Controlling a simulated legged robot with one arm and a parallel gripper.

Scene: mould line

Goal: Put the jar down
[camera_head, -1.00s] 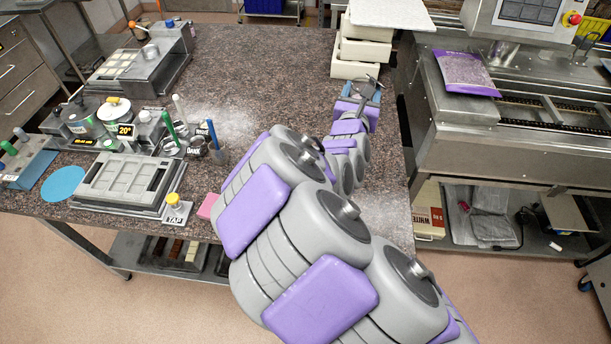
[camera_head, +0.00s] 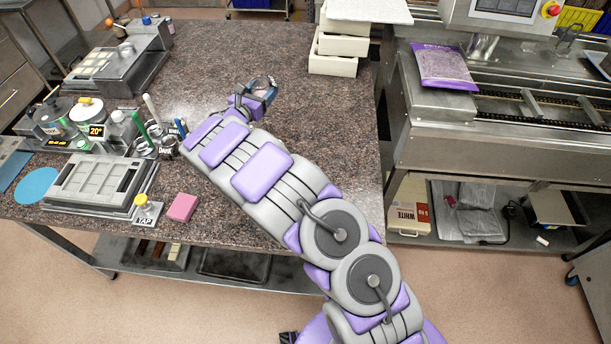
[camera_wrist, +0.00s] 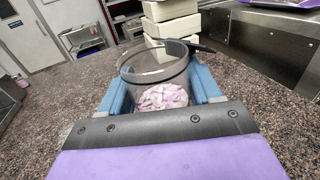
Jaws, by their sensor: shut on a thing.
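A clear jar (camera_wrist: 160,85) with a dark rim and pale pink-white pieces in its bottom is held between the blue fingers of my gripper (camera_wrist: 155,88) in the wrist view. The jar appears upright. In the head view, my gripper (camera_head: 262,92) is shut on the jar over the middle of the speckled stone table (camera_head: 300,130). The jar shows only as a small clear rim at the fingertips there. Whether its base touches the stone cannot be told.
White stacked boxes (camera_head: 333,65) stand at the table's back right. On the left are a grey mould tray (camera_head: 95,185), a pink block (camera_head: 182,207), a yellow-capped TAP bottle (camera_head: 143,205) and tools in cups. A steel conveyor machine (camera_head: 480,145) stands right, across a gap. Stone around the gripper is clear.

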